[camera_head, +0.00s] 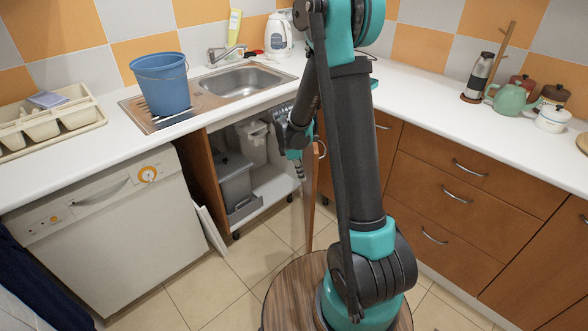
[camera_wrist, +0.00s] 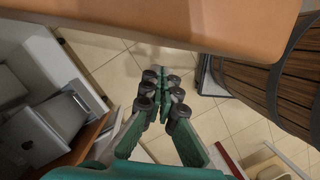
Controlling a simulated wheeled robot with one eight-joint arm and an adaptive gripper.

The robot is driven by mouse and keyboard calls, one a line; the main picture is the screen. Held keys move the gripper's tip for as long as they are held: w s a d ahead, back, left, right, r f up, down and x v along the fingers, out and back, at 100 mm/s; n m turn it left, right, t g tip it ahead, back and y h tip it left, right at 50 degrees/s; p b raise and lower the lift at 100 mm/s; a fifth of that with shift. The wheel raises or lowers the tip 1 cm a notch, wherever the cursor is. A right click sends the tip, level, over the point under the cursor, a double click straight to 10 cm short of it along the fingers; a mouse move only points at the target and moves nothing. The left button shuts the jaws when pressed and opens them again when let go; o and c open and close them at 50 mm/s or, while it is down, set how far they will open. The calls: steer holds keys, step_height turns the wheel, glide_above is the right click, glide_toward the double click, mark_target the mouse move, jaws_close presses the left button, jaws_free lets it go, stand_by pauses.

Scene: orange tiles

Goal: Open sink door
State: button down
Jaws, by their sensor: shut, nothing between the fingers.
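The sink (camera_head: 243,80) is set in the white counter, and the cabinet below it stands open. The brown sink door (camera_head: 310,195) is swung outward and seen nearly edge-on in the head view, partly behind my arm. Its handle (camera_head: 322,149) shows on the outer side. In the wrist view the door panel (camera_wrist: 170,22) spans the top of the picture. My gripper (camera_head: 299,172) is at the cabinet opening, on the inner side of the door. In the wrist view my gripper (camera_wrist: 163,92) has its fingers together and empty, beside the panel; contact is not clear.
Inside the cabinet are a grey bin (camera_head: 235,182) and a white container (camera_head: 252,143). A white dishwasher (camera_head: 110,230) stands left of it, with a thin white panel (camera_head: 211,232) leaning there. Brown drawers (camera_head: 465,195) are at the right. Tiled floor (camera_head: 205,295) lies in front.

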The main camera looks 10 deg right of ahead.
steer(key=shift+d, duration=0.95)
steer(key=shift+s+d, duration=0.1)
steer(key=w+d+n, duration=0.2)
steer(key=d+n, duration=0.1)
steer(key=d, duration=2.7)
steer(key=shift+w+t, duration=0.3)
steer(key=shift+t, duration=0.1)
steer(key=shift+a, duration=0.2)
